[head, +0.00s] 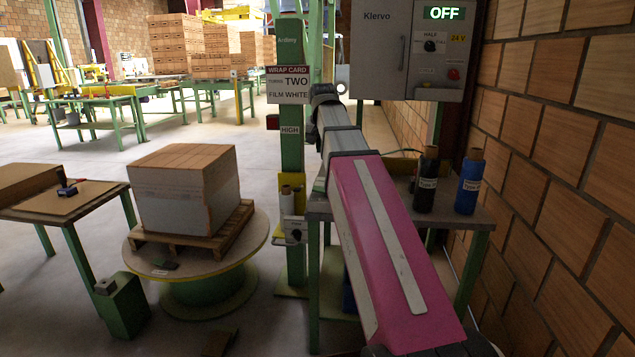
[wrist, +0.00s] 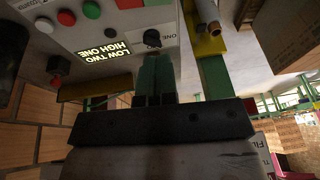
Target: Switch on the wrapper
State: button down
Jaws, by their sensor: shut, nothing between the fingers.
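The wrapper has a round turntable (head: 245,238) with a wrapped box load (head: 185,190) on a wooden pallet (head: 200,238), and a green mast (head: 291,165). The cabinet labelled Klervo (head: 381,45) has a lit OFF sign (head: 444,13), a HALF/FULL knob (head: 430,46) and a red button (head: 453,74). In the wrist view, my gripper (wrist: 154,60) is shut and empty, its tips close to a black knob (wrist: 152,38) on a grey panel; contact cannot be told. The panel has a lit display (wrist: 103,52) reading HIGH ONE, LOW TWO upside down, a green button (wrist: 92,9) and a red button (wrist: 66,18).
A wrap card (head: 287,84) on the mast reads TURNS TWO, FILM WHITE, with a HIGH label (head: 289,130) below. Black (head: 427,180) and blue (head: 469,182) film rolls stand on a bench (head: 483,218) by the brick wall (head: 560,150). A table (head: 95,203) is at left.

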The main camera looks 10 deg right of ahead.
send_near(314, 187)
jog(key=f, duration=0.1)
jog(key=w+d+f, duration=0.1)
jog(key=f, duration=0.3)
jog(key=shift+w+d+f, duration=0.15)
jog(key=shift+w+d, duration=0.05)
jog(key=shift+d, duration=0.15)
jog(key=shift+w+a+f, duration=0.1)
jog(key=shift+a+f, duration=0.05)
jog(key=shift+f, duration=0.6)
jog(key=h, duration=0.1)
jog(key=a+f+h, duration=0.1)
jog(key=shift+w+a+n+g+h, duration=0.15)
jog(key=shift+w+n+g+h, duration=0.15)
jog(key=shift+g+h, duration=0.1)
jog(key=shift+a+f, duration=0.15)
jog(key=shift+f, duration=0.05)
